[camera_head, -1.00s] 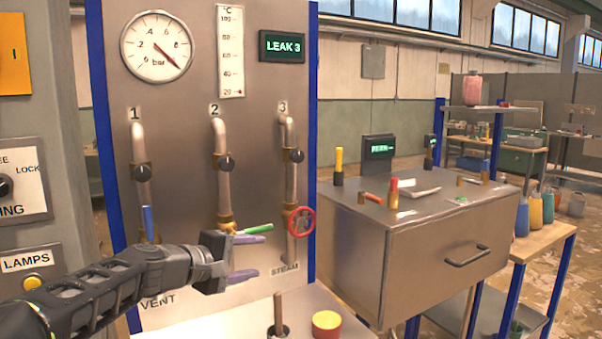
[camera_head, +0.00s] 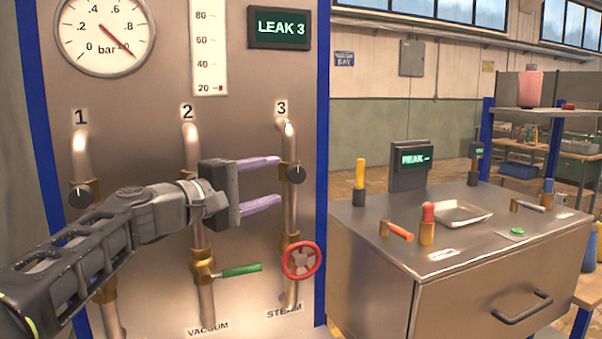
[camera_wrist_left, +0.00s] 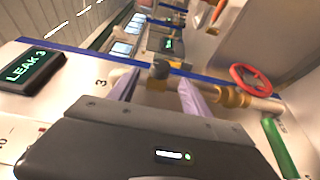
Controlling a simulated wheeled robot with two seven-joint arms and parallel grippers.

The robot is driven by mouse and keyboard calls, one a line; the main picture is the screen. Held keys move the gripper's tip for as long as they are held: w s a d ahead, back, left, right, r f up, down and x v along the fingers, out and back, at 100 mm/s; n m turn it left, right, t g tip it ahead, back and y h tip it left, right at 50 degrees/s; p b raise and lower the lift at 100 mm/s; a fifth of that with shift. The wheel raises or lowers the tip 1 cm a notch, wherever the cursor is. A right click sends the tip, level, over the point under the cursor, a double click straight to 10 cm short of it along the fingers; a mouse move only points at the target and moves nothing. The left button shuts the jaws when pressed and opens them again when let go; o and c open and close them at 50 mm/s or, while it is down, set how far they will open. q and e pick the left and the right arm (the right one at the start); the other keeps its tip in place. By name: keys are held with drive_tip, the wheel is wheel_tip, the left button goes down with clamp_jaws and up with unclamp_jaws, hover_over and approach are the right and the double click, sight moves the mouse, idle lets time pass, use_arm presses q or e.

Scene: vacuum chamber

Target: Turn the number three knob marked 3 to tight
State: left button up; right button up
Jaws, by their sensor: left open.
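The number three knob (camera_head: 296,174) is a small dark round knob with a pale mark, on a brass fitting of the pipe under the label 3 (camera_head: 281,108). In the left wrist view the knob (camera_wrist_left: 159,69) shows ahead, between the fingers. My left gripper (camera_head: 279,180) is open, with its two purple fingers pointing right, one above and one below the knob's height. The fingertips are close to the knob's pipe; I cannot tell whether they touch. The display (camera_head: 280,27) reads LEAK 3. My right gripper is not in view.
Below the knob are a red handwheel (camera_head: 301,260) and a green lever (camera_head: 240,270). Knob one (camera_head: 81,196) sits on the left pipe. A steel bench (camera_head: 450,235) with small tools stands right of the panel. Space in front of the panel's right edge is clear.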

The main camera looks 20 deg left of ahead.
sight(297, 183)
use_arm(q)
drive_tip(key=p+x, duration=0.2)
drive_tip(key=x, duration=0.5)
drive_tip(key=shift+w+d, duration=0.15)
drive_tip(key=shift+w, duration=0.25)
drive_tip(key=shift+c, duration=0.4)
